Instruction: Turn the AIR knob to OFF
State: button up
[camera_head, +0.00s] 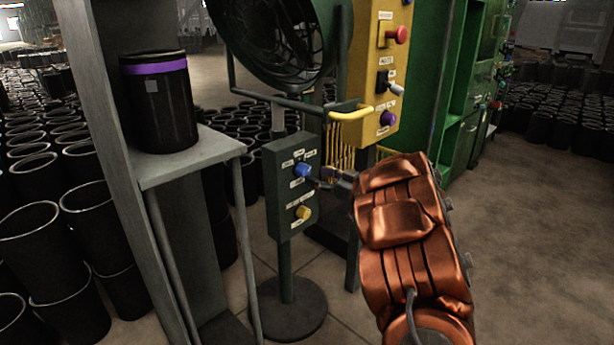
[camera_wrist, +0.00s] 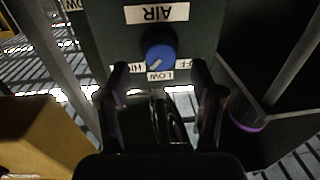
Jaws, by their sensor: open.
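The blue AIR knob (camera_head: 303,170) is the upper knob on a dark grey box (camera_head: 283,222) on a stand. In the wrist view the blue knob (camera_wrist: 160,50) sits beside the upside-down AIR label (camera_wrist: 157,13), with labels HI, LOW and a partly hidden OFF (camera_wrist: 185,64) around it. A pale mark on the knob points to the lower left, toward HI or between HI and LOW. My gripper (camera_wrist: 163,82) is open, its two dark fingers apart in front of the knob. Whether they touch it cannot be told. In the head view my gripper (camera_head: 325,180) is close to the knob's right.
A yellow knob (camera_head: 303,212) is lower on the same box. A large fan (camera_head: 280,35) stands above. A shelf (camera_head: 190,165) with a black canister (camera_head: 158,105) stands left. Open floor lies right.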

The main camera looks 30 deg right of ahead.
aim_at(308, 172)
jog(key=shift+b+x, duration=0.3)
jog(key=shift+x, duration=0.9)
jog(key=shift+w+a, duration=0.2)
jog(key=shift+w, duration=0.45)
jog(key=shift+c, duration=0.2)
jog(key=c, duration=1.1)
